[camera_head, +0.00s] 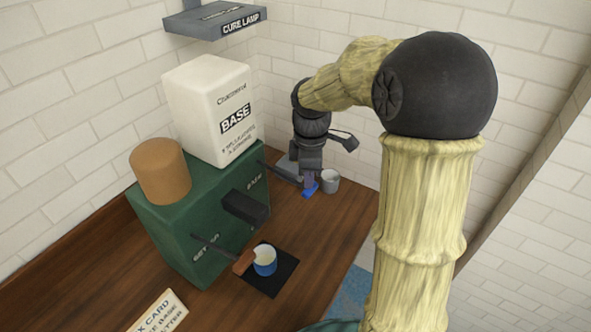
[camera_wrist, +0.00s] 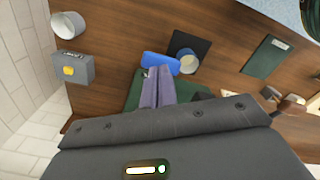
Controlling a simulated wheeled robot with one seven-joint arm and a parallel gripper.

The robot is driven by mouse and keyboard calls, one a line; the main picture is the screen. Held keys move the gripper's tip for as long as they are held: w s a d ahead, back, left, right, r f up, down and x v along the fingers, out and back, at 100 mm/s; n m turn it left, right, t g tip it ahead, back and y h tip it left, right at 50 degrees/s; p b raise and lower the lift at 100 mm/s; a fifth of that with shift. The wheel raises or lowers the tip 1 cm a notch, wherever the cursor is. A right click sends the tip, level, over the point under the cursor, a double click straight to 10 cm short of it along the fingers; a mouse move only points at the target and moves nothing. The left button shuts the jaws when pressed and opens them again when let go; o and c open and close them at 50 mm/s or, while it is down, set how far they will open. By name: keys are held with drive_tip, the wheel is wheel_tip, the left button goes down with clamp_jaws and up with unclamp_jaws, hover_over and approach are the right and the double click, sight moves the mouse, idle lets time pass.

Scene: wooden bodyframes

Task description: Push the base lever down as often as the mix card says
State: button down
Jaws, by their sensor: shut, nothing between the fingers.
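The base lever (camera_head: 280,173) is a dark rod from the green dispenser (camera_head: 172,232), with a blue end pad (camera_head: 311,189). My gripper (camera_head: 309,180) is shut and empty, its fingertips right at this pad. In the wrist view the fingertips (camera_wrist: 155,70) overlap the blue pad (camera_wrist: 160,63); firm contact cannot be told. The rod slopes down towards the pad. The mix card (camera_head: 160,314) is cut off at the bottom edge; only "X CARD", "E BASE" and "TTER" show, so the count is not readable. A blue-and-white cup (camera_head: 265,262) stands on a black mat (camera_head: 270,285).
A white BASE container (camera_head: 213,108) and brown cylinder (camera_head: 160,171) top the dispenser. The setter lever (camera_head: 212,246) has a reddish-brown pad (camera_head: 244,262). A white cup (camera_head: 329,181) and grey box with yellow button (camera_wrist: 72,68) are near the gripper. The cure lamp (camera_head: 215,20) hangs above.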

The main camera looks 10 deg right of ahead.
wheel_tip(320, 180, up, 7)
drive_tip(key=p, duration=0.6)
drive_tip(key=shift+f, duration=0.2)
drive_tip(key=shift+f, duration=0.25)
idle(0.8)
drive_tip(key=shift+f+b, duration=1.9)
drive_tip(key=shift+f, duration=1.2)
drive_tip(key=shift+r, duration=0.2)
drive_tip(key=shift+r+p, duration=3.1)
drive_tip(key=shift+p, duration=0.1)
